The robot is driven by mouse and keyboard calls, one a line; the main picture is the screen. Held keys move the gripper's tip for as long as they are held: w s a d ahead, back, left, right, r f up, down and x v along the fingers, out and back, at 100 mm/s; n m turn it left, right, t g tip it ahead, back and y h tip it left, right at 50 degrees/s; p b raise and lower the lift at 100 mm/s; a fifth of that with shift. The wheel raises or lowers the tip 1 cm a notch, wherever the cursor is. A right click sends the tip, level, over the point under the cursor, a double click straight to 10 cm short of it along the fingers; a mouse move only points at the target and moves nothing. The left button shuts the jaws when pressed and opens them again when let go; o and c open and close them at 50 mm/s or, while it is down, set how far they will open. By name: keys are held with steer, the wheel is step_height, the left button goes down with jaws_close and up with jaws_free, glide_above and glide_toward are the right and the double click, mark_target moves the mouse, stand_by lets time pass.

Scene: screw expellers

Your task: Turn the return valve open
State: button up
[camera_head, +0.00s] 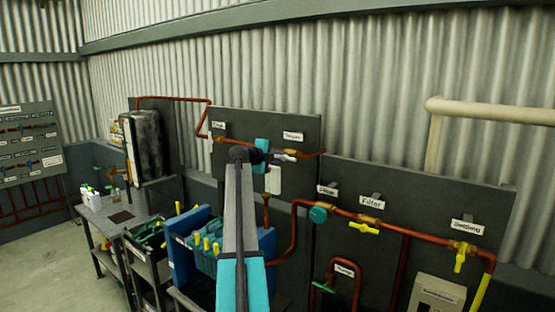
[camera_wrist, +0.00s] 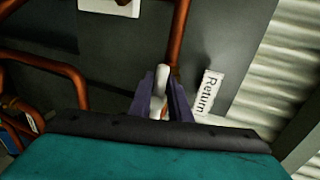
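The label reading "Return" (camera_wrist: 207,92) is at the right of my fingers in the wrist view. A small label above the valve (camera_head: 293,136) shows in the head view, too small to read surely. The return valve's white handle (camera_wrist: 162,75) lies between the two dark purple fingers of my gripper (camera_wrist: 165,92). In the head view the pale handle (camera_head: 287,157) sticks out right of my gripper (camera_head: 272,154), in front of the copper pipe. The fingers flank the handle closely; I cannot tell whether they press on it. The valve body is mostly hidden.
A copper pipe (camera_wrist: 180,40) runs close behind the fingers. To the right are the Filter valve with a yellow handle (camera_head: 364,228) and another yellow-handled valve (camera_head: 460,258). A blue bin (camera_head: 195,225) stands below left. A cream pipe (camera_head: 490,110) is on the wall.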

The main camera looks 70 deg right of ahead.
steer(key=shift+a, duration=0.1)
stand_by(0.3)
steer(key=shift+w+a+r+b, duration=0.15)
steer(key=shift+a+b, duration=0.25)
steer(key=shift+a, duration=0.2)
steer(key=b+v, duration=0.4)
steer(key=v, duration=0.8)
steer(key=shift+w+a, duration=0.15)
steer(key=shift+w, duration=0.05)
